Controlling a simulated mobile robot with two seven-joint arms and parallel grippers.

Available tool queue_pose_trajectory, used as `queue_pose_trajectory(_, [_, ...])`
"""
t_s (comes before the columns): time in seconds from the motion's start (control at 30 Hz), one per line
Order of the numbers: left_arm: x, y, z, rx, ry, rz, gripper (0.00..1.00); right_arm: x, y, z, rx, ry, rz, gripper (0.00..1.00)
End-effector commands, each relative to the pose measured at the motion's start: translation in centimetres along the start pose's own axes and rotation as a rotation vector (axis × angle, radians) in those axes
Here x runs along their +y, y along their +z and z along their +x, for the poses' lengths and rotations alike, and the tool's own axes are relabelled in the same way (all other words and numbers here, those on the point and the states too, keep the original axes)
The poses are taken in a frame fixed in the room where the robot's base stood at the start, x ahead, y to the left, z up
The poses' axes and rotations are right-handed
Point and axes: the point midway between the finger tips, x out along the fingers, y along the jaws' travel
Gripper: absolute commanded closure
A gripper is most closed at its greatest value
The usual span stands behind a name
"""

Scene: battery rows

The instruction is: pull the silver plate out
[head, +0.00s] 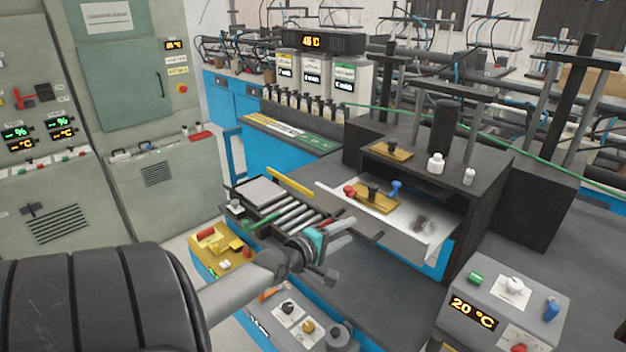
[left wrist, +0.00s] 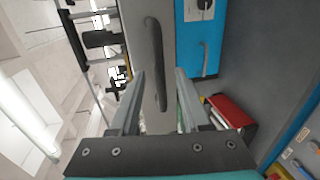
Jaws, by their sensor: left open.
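The silver plate (head: 384,224) is the front of a drawer-like tray that sticks partly out of a black box. It also fills the upper middle of the left wrist view (left wrist: 133,25), with a long dark handle (left wrist: 154,55) on it. My left gripper (head: 349,233) is just in front of the plate's front face. In the left wrist view, the handle's lower part shows between the open, empty fingers (left wrist: 160,72). I cannot tell whether the fingers reach around it or touch it. My right gripper is not in view.
The tray holds a brass block (head: 376,200) with knobs. A roller rack (head: 290,205) stands left of the gripper. The black box (head: 480,205) stands behind the plate. A control box (head: 500,300) reading 20 °C is at lower right. Dark bench top is free before the plate.

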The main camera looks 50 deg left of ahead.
Motion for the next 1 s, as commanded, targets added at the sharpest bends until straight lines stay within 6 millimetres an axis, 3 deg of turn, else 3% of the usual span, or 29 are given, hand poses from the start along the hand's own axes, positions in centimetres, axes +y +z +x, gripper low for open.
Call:
queue_pose_trajectory(0.6, [-0.2, 0.0, -8.6, 0.0, -0.004, 0.001, 0.53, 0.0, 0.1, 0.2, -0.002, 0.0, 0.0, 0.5])
queue_pose_trajectory(1.0, [-0.1, 0.0, -12.3, 0.0, -0.002, 0.001, 0.53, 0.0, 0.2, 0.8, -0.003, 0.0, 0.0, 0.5])
